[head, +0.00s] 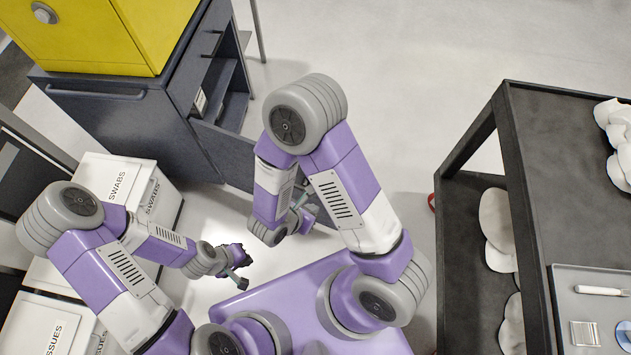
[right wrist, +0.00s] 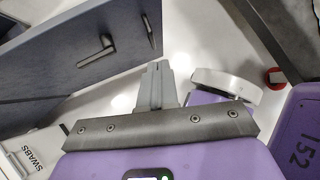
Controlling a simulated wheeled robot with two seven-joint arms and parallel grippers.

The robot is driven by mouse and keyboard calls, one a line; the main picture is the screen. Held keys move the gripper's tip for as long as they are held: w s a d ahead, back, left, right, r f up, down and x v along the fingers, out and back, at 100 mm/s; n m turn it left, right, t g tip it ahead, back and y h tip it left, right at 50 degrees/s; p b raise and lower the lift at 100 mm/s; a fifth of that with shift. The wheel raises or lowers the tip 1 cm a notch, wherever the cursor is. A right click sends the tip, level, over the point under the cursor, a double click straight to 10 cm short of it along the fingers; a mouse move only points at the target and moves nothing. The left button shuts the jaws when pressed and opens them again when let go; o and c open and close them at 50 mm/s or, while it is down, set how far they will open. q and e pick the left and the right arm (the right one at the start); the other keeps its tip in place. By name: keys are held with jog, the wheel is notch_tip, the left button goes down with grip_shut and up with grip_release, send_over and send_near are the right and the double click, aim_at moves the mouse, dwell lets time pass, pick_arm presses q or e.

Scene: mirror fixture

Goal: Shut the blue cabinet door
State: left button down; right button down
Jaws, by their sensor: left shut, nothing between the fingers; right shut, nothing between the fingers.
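The blue cabinet (head: 150,125) is dark slate-blue and stands at the upper left of the head view. Its right side is open and shows shelves. The door (head: 225,150) stands open, swung out toward my right arm, which hides its far end. In the right wrist view a dark blue panel, apparently the door (right wrist: 50,65), with a black handle (right wrist: 97,52), lies at upper left. My right gripper (right wrist: 157,85) is shut and empty, with a visible gap to the panel; in the head view it is partly hidden. My left gripper (head: 240,272) is shut and empty over the floor, apart from the cabinet.
A yellow box (head: 95,35) sits on the cabinet. White cartons marked SWABS (head: 118,180) and TISSUES (head: 45,325) stand at left. A dark shelved cart (head: 560,180) with white items and a tray (head: 600,280) stands at right. Floor at top centre is clear.

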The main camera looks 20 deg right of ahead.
jog(key=w+a+r+n+t, duration=0.1)
jog(key=w+a+n+t, duration=0.1)
jog(key=w+t, duration=0.15)
jog(key=w+d+r+b+x, duration=0.1)
jog(key=b+x, duration=0.3)
jog(key=x, duration=0.9)
jog(key=shift+w+d+r, duration=0.2)
jog(key=shift+w+r, duration=0.15)
jog(key=shift+r, duration=0.3)
